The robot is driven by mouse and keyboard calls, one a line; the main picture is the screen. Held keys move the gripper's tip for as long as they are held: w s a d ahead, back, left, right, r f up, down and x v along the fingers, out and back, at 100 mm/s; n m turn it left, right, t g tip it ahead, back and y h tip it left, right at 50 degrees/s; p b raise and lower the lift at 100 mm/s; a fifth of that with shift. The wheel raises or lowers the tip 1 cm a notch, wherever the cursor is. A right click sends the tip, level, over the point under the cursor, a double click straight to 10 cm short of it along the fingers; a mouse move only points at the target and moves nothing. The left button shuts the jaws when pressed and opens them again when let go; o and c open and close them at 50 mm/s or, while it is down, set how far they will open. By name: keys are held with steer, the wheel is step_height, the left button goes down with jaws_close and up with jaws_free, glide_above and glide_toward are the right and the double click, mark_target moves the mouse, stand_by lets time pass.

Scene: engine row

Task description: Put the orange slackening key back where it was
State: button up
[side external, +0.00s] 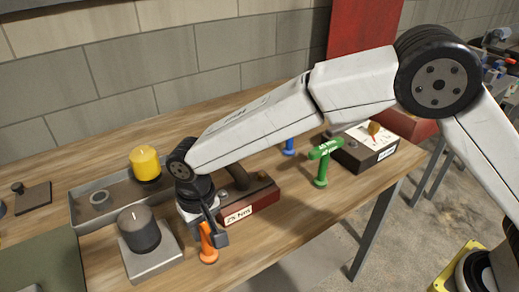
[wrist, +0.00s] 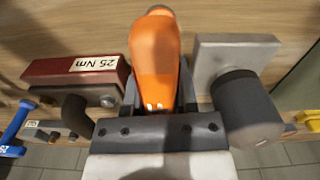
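The orange slackening key (side external: 208,248) is upright near the front edge of the table, between the grey plate and the 25 Nm block. I cannot tell whether its foot rests on the wood or hangs just above. My gripper (side external: 212,228) points down over it, hiding its upper part. In the wrist view the orange key (wrist: 157,60) fills the space between the two dark fingers of my gripper (wrist: 157,95), which look closed against its sides.
The dark red 25 Nm block (side external: 252,205) stands right of the key. A grey cylinder (side external: 138,230) on a plate (side external: 150,260) stands left. A yellow cylinder (side external: 145,164) sits in a tray (side external: 75,210). A green key (side external: 322,165), a blue key (side external: 289,147) and a dark gauge box (side external: 372,157) stand further right.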

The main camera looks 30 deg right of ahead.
steer(key=o, duration=0.4)
steer(key=shift+c, duration=0.2)
steer(key=shift+r, duration=0.1)
step_height(320, 180, up, 12)
steer(key=shift+r, duration=0.1)
stand_by(0.3)
stand_by(0.5)
